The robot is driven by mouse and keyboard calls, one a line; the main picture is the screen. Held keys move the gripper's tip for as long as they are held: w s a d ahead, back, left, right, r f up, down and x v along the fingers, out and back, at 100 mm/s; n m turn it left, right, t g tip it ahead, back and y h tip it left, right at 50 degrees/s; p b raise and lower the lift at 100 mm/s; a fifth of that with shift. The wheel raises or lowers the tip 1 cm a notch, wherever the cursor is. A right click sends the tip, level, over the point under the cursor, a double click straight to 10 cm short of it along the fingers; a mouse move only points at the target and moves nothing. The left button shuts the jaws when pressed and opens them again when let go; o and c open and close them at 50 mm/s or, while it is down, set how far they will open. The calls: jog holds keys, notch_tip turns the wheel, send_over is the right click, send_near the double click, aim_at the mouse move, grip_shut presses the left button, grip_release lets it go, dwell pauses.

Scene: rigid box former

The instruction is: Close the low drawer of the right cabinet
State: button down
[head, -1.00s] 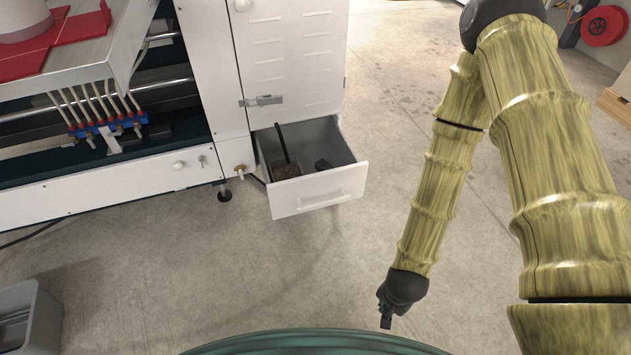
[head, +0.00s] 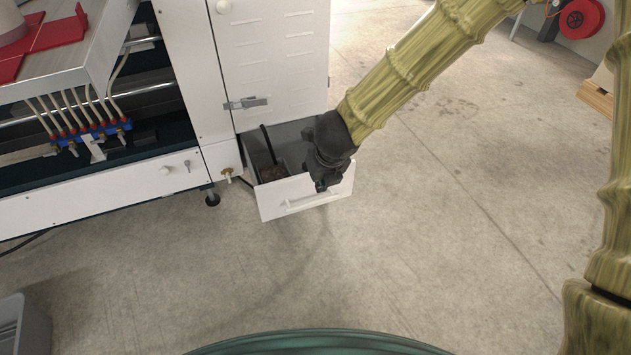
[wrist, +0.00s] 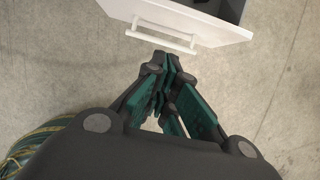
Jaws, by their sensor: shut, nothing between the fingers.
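The low drawer (head: 275,201) of the white right cabinet (head: 275,50) stands open, pulled out toward me, with dark items inside. Its front and white bar handle also show at the top of the wrist view (wrist: 205,22). My gripper (head: 320,186) is shut and empty. In the head view it overlaps the right part of the drawer and hides some of its inside. In the wrist view the fingertips (wrist: 168,62) are just short of the handle (wrist: 160,38); I cannot tell whether they touch it.
A metal latch (head: 246,103) sits on the cabinet door above the drawer. A brass valve (head: 228,174) sticks out left of the drawer. A grey bin (head: 35,325) stands at the lower left.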

aim_at(310, 181)
jog(key=shift+w+a+f+b, duration=0.35)
jog(key=shift+w+f+b, duration=0.5)
jog(key=shift+w+f, duration=0.5)
jog(key=shift+w+a+f+b, duration=0.4)
jog(key=shift+w+f+b, duration=0.5)
jog(key=shift+f, duration=0.65)
jog(key=shift+w+a+f+b, duration=0.35)
jog(key=shift+w+f+b, duration=0.4)
jog(key=shift+w+f, duration=0.65)
